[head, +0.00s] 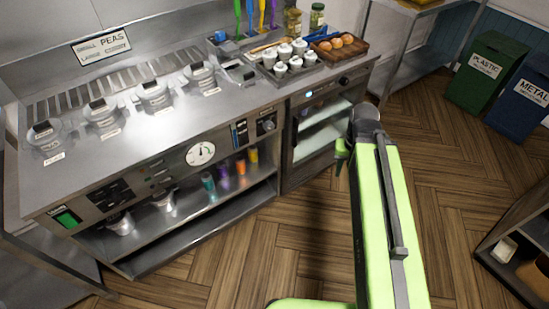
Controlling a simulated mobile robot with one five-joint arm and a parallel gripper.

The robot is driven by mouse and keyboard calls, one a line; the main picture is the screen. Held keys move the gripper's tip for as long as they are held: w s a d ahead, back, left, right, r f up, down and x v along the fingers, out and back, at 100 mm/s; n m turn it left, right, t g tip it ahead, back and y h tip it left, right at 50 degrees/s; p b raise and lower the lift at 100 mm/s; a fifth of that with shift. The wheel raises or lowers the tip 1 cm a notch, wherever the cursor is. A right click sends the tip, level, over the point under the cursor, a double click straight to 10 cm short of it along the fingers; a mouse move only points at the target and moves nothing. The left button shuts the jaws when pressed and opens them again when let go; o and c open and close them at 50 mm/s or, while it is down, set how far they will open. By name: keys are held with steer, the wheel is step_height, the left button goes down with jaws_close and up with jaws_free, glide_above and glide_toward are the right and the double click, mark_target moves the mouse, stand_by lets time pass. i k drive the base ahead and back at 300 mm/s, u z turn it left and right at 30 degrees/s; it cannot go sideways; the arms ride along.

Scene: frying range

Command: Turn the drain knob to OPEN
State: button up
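The metal frying range has a front panel (160,170) facing me. A dark round knob (267,126) sits at the right end of this panel, beside a small panel with coloured marks (240,133). Its lettering is too small to read, so I cannot tell whether it is the drain knob or how it is set. My gripper (341,157) is at the far end of my lime green arm, over the floor in front of the cabinet and right of the knob, apart from it. Only a green part of it shows; the rest is hidden behind my arm.
A round white gauge (201,153) and a green switch (67,218) are on the panel. Several coloured cups stand on the shelf below. A glass-fronted cabinet (318,130) adjoins on the right, with another knob (345,81). Bins (487,70) stand far right. The wooden floor ahead is clear.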

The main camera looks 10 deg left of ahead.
mark_target(269, 126)
steer(key=z, duration=0.1)
steer(key=k, duration=0.9)
steer(key=z, duration=4.6)
steer(key=k, duration=1)
steer(key=z, duration=5.8)
